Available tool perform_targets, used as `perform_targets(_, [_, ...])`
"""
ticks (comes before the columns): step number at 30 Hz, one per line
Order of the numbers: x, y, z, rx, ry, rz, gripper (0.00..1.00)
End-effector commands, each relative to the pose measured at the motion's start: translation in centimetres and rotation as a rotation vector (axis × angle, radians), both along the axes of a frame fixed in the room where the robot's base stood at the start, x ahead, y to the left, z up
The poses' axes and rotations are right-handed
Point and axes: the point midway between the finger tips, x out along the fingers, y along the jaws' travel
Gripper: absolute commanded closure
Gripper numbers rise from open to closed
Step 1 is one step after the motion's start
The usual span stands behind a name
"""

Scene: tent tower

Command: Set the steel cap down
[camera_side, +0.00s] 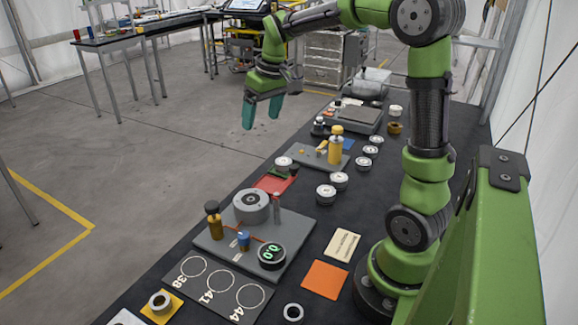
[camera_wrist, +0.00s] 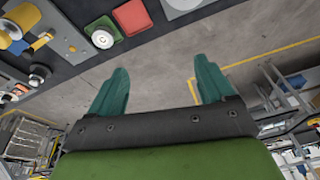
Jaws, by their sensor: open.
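Several round silver caps are in view, and I cannot tell by look alone which one the task names. One silver cap (camera_side: 284,163), with a letter C on top in the wrist view (camera_wrist: 102,39), lies flat on a small green square (camera_wrist: 112,24) beside a red square (camera_side: 270,185). My gripper (camera_side: 262,113) has two teal fingers spread apart with nothing between them. It is raised, beyond the table's far-left edge in the side view. In the wrist view my gripper (camera_wrist: 162,72) has bare floor between its fingers.
More silver caps (camera_side: 326,194) stand on the dark table. A grey plate (camera_side: 215,238) carries a large grey cylinder (camera_side: 251,206), an amber bottle and a dial. An orange square (camera_side: 325,279) lies near my base.

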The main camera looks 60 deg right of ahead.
Motion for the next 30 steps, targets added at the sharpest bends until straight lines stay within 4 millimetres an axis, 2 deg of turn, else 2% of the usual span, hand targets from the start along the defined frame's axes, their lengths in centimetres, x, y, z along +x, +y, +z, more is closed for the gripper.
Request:
perform_targets(1, [-1.4,2.7,1.3,0.008,-0.049,0.000,0.18])
perform_targets(6, [-6.6,9.9,2.9,0.070,-0.188,-0.029,0.18])
perform_targets(9, [-9.7,13.0,2.8,0.119,-0.259,-0.046,0.18])
perform_targets(12, [-12.3,15.1,2.2,0.168,-0.312,-0.063,0.18])
perform_targets(15, [-14.1,16.4,1.5,0.205,-0.347,-0.076,0.18])
perform_targets(18, [-15.0,17.0,1.0,0.227,-0.364,-0.083,0.18])
perform_targets(30, [-15.3,17.1,0.8,0.235,-0.369,-0.088,0.18])
